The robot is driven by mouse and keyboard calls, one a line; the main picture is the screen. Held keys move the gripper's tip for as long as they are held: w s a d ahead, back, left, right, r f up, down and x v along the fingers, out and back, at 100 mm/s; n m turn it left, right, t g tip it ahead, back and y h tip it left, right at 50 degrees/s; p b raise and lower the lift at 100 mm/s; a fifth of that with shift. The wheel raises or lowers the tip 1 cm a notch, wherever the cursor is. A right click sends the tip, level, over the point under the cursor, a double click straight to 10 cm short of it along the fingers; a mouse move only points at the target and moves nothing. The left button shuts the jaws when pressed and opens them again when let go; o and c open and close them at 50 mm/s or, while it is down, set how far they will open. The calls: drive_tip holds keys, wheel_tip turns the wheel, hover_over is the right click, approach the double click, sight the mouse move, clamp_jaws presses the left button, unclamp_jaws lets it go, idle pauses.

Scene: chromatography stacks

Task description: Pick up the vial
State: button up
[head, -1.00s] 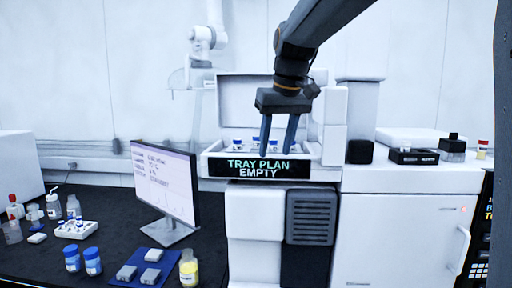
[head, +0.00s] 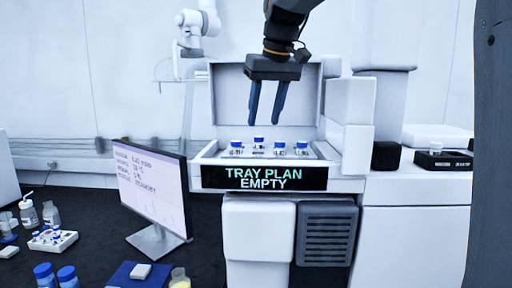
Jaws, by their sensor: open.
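Several small blue-capped vials stand in the open tray (head: 210,153) of the white instrument, behind a sign reading "TRAY PLAN EMPTY" (head: 264,178). One vial (head: 259,144) stands slightly farther back; others are a left vial (head: 237,147), a vial right of the middle (head: 279,148) and a right vial (head: 302,148). More blue-capped vials sit in a white rack (head: 68,238) on the bench at left. Which vial is meant cannot be told. My gripper (head: 264,118) is open and empty, pointing down above the tray vials, apart from them.
The raised lid (head: 232,100) stands behind the tray, and a white block (head: 350,105) rises at its right. A monitor (head: 150,190) stands on the dark bench at left. Large blue-capped bottles (head: 67,276) and a blue mat (head: 122,276) are in front. A black holder (head: 443,160) lies at right.

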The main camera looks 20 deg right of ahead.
sight(259, 137)
drive_tip(key=shift+x, duration=0.85)
drive_tip(key=p+x, duration=0.1)
drive_tip(key=x, duration=0.1)
drive_tip(key=p+x, duration=0.1)
drive_tip(key=x, duration=0.2)
drive_tip(key=shift+w+r, duration=0.15)
drive_tip(key=shift+w, duration=0.15)
drive_tip(key=shift+c, duration=0.4)
clamp_jaws()
